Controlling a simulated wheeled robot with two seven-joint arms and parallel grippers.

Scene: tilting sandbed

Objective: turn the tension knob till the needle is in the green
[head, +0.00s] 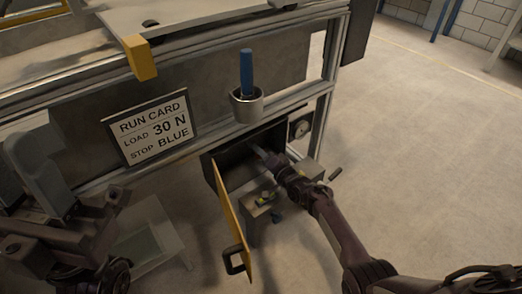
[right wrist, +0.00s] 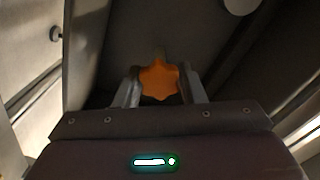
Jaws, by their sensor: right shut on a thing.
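The orange lobed tension knob (right wrist: 158,80) sits between the two fingers of my right gripper (right wrist: 158,92) in the right wrist view. The fingers are shut on it from both sides. In the head view my right gripper (head: 264,155) reaches into the dark open box (head: 232,160) under the bench, and the knob is hidden there. A small round dial (head: 300,127) is right of the box; its needle and any green band are too small to read. My left arm is at the lower left, and its fingers cannot be made out.
The box's yellow door (head: 232,220) hangs open toward me, with a dark handle (head: 235,260). A run card (head: 151,128) reads load 30 N, stop blue. A metal cup (head: 246,105) with a blue handle stands above the box. Floor at right is clear.

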